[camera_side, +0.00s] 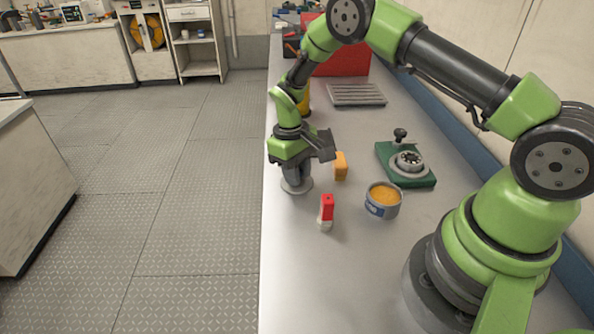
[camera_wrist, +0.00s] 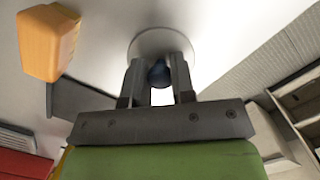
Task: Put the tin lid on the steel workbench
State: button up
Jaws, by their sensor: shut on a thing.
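The tin lid (camera_side: 297,187) is a pale grey disc below my gripper (camera_side: 296,174), close to the left edge of the steel workbench (camera_side: 290,270). In the wrist view, the two fingers of my gripper (camera_wrist: 160,75) are closed on a dark blue knob at the middle of the lid (camera_wrist: 147,42). The fingers hide part of the knob and lid. I cannot tell whether the lid touches the bench top or hangs just above it. An open tin (camera_side: 381,207) with orange contents and a blue label stands to the right.
An orange block (camera_side: 341,166) stands close to the right of my gripper. A red-and-white small item (camera_side: 326,212) stands in front. A green-based device (camera_side: 407,165), a grey slatted tray (camera_side: 357,94) and a red box (camera_side: 345,62) lie farther back. The near bench top is clear.

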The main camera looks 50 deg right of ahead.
jog(key=shift+f, duration=0.15)
jog(key=o, duration=0.9)
